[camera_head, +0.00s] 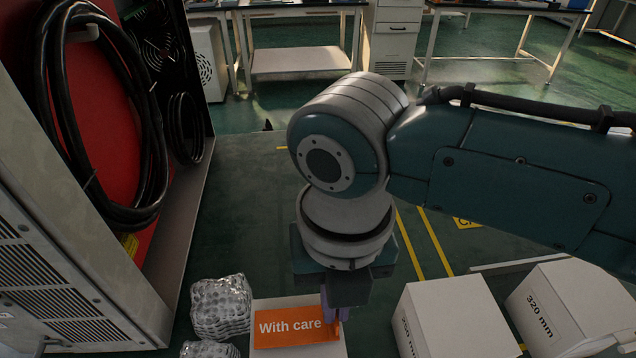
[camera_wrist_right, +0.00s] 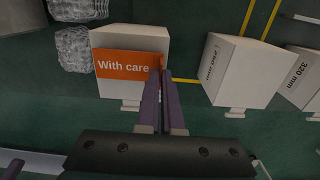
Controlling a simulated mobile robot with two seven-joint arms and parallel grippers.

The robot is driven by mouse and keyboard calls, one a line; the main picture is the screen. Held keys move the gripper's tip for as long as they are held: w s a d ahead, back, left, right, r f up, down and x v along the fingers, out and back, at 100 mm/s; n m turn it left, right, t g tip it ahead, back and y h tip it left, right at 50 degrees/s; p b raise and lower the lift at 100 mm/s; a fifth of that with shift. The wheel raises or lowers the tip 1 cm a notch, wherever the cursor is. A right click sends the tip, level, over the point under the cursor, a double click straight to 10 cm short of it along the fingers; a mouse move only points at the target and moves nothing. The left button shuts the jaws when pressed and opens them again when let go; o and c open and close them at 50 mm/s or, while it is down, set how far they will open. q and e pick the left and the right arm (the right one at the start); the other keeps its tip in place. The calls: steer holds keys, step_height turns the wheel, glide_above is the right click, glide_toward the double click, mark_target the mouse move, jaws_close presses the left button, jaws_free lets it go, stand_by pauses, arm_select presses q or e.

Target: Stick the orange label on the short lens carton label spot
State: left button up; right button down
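The orange label (camera_head: 288,332) reads "With care". It lies flat against or just above the top of a white carton (camera_head: 268,305); I cannot tell whether it touches. My right gripper (camera_head: 333,312) points down at the label's right end, its purple fingers close together on a small upturned orange edge. In the right wrist view the label (camera_wrist_right: 122,65) covers much of the carton's (camera_wrist_right: 130,37) face. No print shows on this carton, and any label spot is hidden. My left gripper is not in view.
To the right stand a white carton (camera_head: 455,315) with partly readable print and a white carton (camera_head: 570,300) marked "320 mm". Bubble-wrapped bundles (camera_head: 220,305) lie left of the label's carton. A tall cabinet with black hoses (camera_head: 90,110) stands at left.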

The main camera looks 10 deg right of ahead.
steer(key=shift+f+b, duration=0.35)
steer(key=shift+f, duration=0.05)
stand_by(0.4)
stand_by(0.4)
steer(key=c, duration=1)
jaws_free()
step_height(320, 180, up, 10)
steer(key=p, duration=0.1)
steer(key=shift+p, duration=0.3)
